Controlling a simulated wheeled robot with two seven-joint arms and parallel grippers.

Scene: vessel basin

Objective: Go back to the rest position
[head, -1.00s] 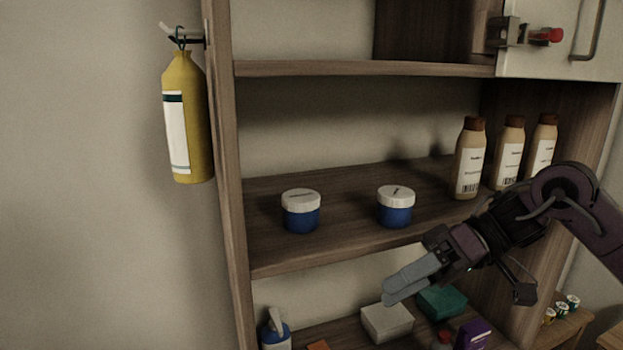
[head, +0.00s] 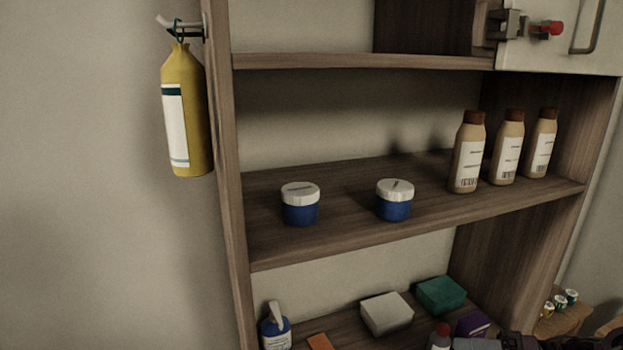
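Part of my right arm (head: 500,342) shows as a dark shape along the bottom edge at the lower right, below the middle shelf. Its gripper fingers cannot be made out. My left arm and gripper are outside the picture. The wooden shelf unit (head: 350,236) stands in front of me. On its middle shelf are two blue jars with white lids, a left jar (head: 300,210) and a right jar (head: 394,205). Three tan bottles with brown caps stand to their right, the nearest bottle (head: 467,158) on the left.
A yellow bottle (head: 195,110) hangs from a hook on the unit's left side. The lower shelf holds a blue spray bottle (head: 276,333), a white box (head: 386,313), a green box (head: 441,294) and a purple box (head: 473,325). A cabinet door (head: 560,45) is at upper right.

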